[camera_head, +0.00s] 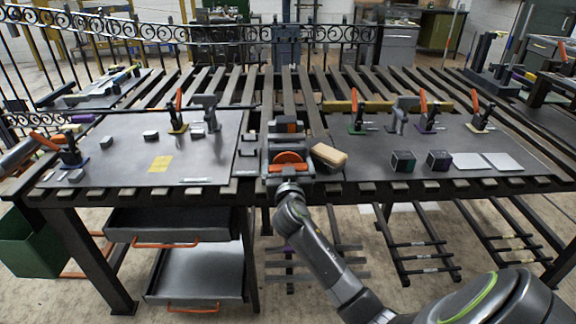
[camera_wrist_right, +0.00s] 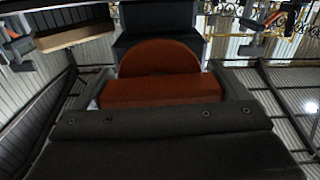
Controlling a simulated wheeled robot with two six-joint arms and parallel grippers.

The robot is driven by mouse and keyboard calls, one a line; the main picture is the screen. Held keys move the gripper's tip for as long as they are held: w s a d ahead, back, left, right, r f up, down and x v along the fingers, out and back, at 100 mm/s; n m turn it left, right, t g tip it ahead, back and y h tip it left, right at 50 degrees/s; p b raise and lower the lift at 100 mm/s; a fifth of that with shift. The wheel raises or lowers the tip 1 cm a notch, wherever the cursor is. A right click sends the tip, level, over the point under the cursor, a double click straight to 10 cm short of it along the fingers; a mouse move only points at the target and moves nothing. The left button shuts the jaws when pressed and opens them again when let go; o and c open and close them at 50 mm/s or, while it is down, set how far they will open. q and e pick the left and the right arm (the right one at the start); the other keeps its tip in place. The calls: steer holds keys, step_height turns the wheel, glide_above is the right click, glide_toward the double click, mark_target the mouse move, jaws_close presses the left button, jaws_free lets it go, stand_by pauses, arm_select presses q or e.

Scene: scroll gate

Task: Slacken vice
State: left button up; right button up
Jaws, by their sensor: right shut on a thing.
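The vice (camera_head: 289,140) stands at the front edge of the slatted metal table, near the middle. It has a dark body and an orange wheel-like handle (camera_head: 288,158) facing me. My right gripper (camera_head: 290,170) reaches up from below and is shut on this handle. In the right wrist view the orange handle (camera_wrist_right: 160,58) shows as a rounded disc behind a thick orange bar (camera_wrist_right: 160,90), with the grey fingers at both sides. The vice's dark body (camera_wrist_right: 155,18) is behind it. The vice's jaws are partly hidden from me. My left gripper is not in view.
A tan wooden block (camera_head: 328,155) lies close right of the vice. Dark cubes (camera_head: 403,161) and several upright clamps stand on the right plate (camera_head: 365,168). Drawers (camera_head: 170,222) hang below the left side.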

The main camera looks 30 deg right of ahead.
steer(key=n+p, duration=0.2)
steer(key=n, duration=0.4)
steer(key=shift+r+n, duration=0.15)
steer(key=shift+n, duration=0.15)
steer(key=n+p, duration=0.2)
steer(key=n, duration=0.4)
steer(key=shift+r, duration=0.1)
steer(key=n+p, duration=0.3)
steer(key=n, duration=0.3)
steer(key=shift+n, duration=0.3)
steer(key=n+p, duration=0.2)
steer(key=n, duration=0.3)
steer(key=shift+p, duration=0.35)
steer(key=shift+r+n, duration=0.1)
steer(key=shift+n, duration=0.2)
steer(key=o, duration=0.6)
steer(key=shift+w+f, duration=0.1)
steer(key=shift+f, duration=0.1)
